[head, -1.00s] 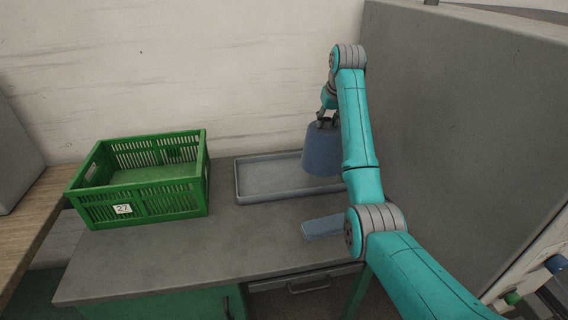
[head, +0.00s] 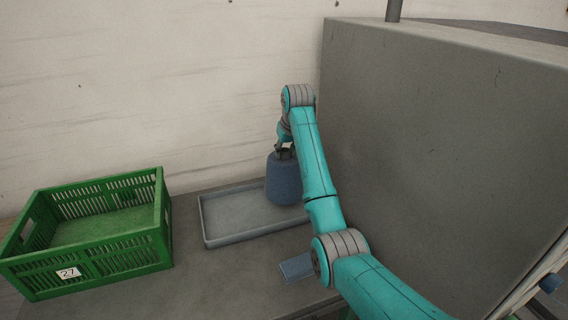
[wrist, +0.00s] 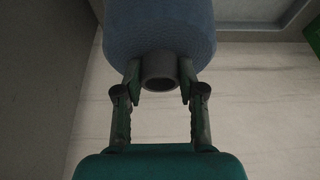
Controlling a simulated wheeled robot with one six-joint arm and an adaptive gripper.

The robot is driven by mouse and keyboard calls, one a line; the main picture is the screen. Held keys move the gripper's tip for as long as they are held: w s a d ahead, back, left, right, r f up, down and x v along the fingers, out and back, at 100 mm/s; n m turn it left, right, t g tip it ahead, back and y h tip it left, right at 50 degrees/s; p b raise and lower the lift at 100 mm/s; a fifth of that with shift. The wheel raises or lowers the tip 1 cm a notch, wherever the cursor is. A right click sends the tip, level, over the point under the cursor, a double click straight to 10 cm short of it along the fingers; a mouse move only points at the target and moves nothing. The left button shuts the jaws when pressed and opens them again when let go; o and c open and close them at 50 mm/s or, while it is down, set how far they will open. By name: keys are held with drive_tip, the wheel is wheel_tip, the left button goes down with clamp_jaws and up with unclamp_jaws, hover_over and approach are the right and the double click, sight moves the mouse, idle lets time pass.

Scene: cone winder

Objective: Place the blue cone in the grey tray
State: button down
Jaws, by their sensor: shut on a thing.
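The blue cone (head: 284,181) hangs upright in my gripper (head: 285,151) in the head view. In the wrist view, my gripper (wrist: 160,86) has its two fingers shut on the grey tube end of the blue cone (wrist: 160,28). The grey tray (head: 222,240) is a shallow rectangle on the bench. The cone is at the tray's right part and covers some of it. I cannot tell whether the cone's base touches the tray floor. My arm hides the tray's right end. A tray corner also shows in the wrist view.
A green crate (head: 92,259) labelled 27 stands left of the tray. A small flat blue-grey block (head: 296,267) lies on the bench in front of the tray, beside my arm. A large grey cabinet (head: 430,150) rises close on the right. A pale wall is behind.

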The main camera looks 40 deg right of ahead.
sight(286, 159)
drive_tip(key=shift+f, duration=1.95)
drive_tip(key=c, duration=0.7)
unclamp_jaws()
drive_tip(key=shift+f, duration=0.1)
